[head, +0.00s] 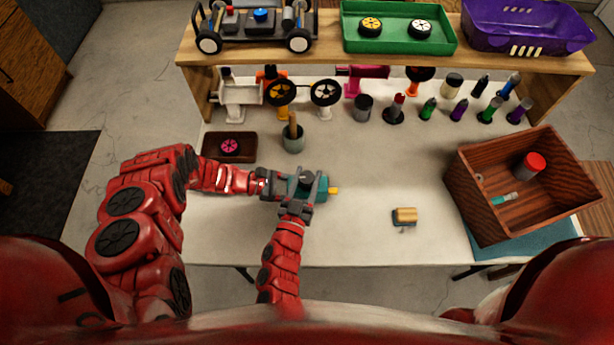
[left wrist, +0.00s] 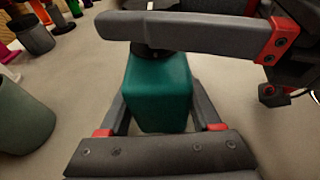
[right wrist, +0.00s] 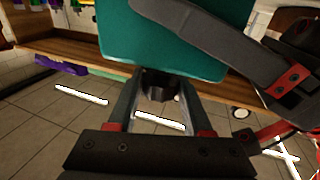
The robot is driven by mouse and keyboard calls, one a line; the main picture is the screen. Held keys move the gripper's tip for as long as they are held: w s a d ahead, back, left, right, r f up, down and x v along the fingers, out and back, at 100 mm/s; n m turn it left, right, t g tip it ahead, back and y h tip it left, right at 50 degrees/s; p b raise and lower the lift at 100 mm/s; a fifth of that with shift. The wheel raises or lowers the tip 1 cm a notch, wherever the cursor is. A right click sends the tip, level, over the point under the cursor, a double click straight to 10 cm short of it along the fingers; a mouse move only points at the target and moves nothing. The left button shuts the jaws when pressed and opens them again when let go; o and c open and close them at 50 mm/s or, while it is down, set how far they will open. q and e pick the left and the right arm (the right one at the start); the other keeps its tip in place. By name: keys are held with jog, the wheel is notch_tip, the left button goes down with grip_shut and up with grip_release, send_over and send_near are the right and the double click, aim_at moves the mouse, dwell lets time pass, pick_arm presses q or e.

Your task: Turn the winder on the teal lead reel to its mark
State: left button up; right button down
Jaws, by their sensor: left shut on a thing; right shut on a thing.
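The teal lead reel (head: 320,187) is a teal block held over the table's middle, with a yellow piece (head: 334,190) at its right end. My left gripper (head: 287,186) comes from the left and is shut on the reel's teal body, also seen in the left wrist view (left wrist: 160,90). My right gripper (head: 309,183) reaches in from the front, its fingers around the dark winder knob (right wrist: 159,84) on the reel. The right wrist view shows the teal body (right wrist: 180,45) just beyond the knob. I cannot make out the mark.
A wooden box (head: 475,205) stands at the right, holding a red-capped can. A small yellow-topped block (head: 404,216) lies on the table. A grey cup (head: 292,142) and a dark tray (head: 215,149) with a pink wheel stand behind my left gripper. Bottles line the back under the shelf.

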jog(key=shift+c, duration=1.5)
grip_release()
jog(key=v, duration=1.2)
jog(key=shift+f, duration=0.1)
pick_arm(q)
jog(key=o, duration=1.3)
jog(key=shift+o, duration=0.2)
jog(key=v, duration=1.2)
